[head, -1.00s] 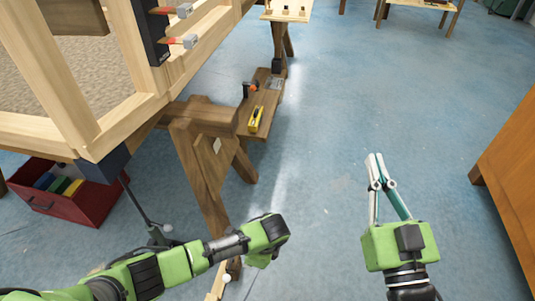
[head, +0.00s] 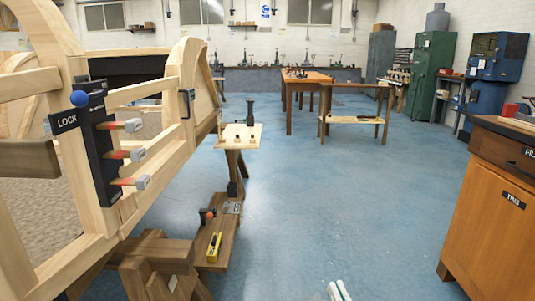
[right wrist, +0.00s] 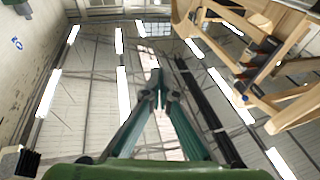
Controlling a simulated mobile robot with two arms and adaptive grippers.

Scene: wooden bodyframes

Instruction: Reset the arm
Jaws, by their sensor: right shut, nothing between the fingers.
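My right gripper (head: 339,291) shows only by its pale fingertips at the bottom edge of the head view, over the blue floor. In the right wrist view its two green fingers (right wrist: 158,92) come together at the tips. It is shut with nothing between the fingers and touches nothing that I can see. That wrist camera looks up toward the ceiling and its lights. My left gripper and left arm are out of the head view.
The wooden bodyframe (head: 95,240) with its black LOCK panel (head: 98,150) stands at left on trestles. An orange cabinet (head: 490,210) stands at right. A brown table (head: 305,77), a green cabinet (head: 432,75) and blue machines (head: 497,57) stand farther back. The floor between is clear.

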